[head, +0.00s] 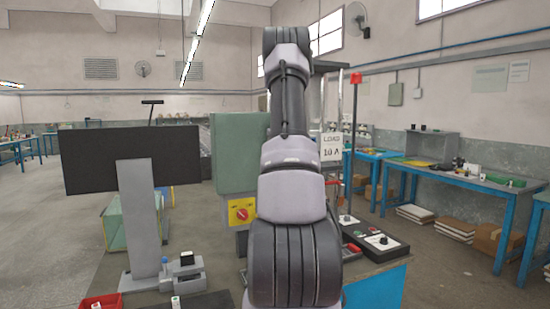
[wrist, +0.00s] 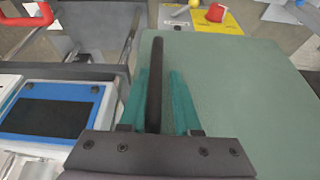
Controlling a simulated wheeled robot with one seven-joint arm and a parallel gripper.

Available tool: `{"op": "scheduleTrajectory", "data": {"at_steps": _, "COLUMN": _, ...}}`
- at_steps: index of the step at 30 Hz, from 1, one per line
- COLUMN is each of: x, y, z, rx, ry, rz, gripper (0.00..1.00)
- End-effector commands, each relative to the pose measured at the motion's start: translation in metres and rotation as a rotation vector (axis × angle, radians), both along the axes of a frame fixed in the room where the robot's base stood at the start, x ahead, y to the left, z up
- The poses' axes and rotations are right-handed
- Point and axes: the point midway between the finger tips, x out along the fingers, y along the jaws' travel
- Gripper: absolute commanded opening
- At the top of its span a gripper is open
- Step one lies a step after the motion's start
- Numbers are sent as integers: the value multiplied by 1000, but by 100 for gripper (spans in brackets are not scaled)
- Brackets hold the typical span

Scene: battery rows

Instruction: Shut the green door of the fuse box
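The green door (head: 236,150) of the fuse box shows as a pale green panel left of my arm in the head view; my arm covers its right part. In the wrist view the green door (wrist: 235,95) fills the right half as a broad flat face. A long black bar handle (wrist: 157,60) runs along near its left edge. My gripper (wrist: 159,75) has two teal fingers, one on each side of the handle, with a small gap visible beside it. I cannot tell how far the door stands open. The gripper is hidden behind my arm in the head view.
A yellow plate with a red rotary switch (head: 241,212) sits below the green panel. A dark panel on a grey post (head: 140,215) stands left. A "LOAD 10 A" sign (head: 332,147) and a black control box (head: 375,240) are right. A blue-framed screen (wrist: 50,108) lies left in the wrist view.

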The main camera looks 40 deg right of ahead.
Motion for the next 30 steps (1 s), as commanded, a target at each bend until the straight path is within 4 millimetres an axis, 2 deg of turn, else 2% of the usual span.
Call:
{"op": "scheduleTrajectory", "data": {"at_steps": 10, "x": -2, "y": -2, "z": 0, "rx": -1, "ry": 3, "rz": -3, "gripper": 30}}
{"op": "scheduleTrajectory", "data": {"at_steps": 14, "x": -5, "y": -1, "z": 8, "rx": -1, "ry": 2, "rz": -4, "gripper": 30}}
{"op": "scheduleTrajectory", "data": {"at_steps": 24, "x": -28, "y": 7, "z": 68, "rx": -3, "ry": 0, "rz": -2, "gripper": 30}}
{"op": "scheduleTrajectory", "data": {"at_steps": 30, "x": -38, "y": 11, "z": 92, "rx": -1, "ry": 1, "rz": -2, "gripper": 30}}
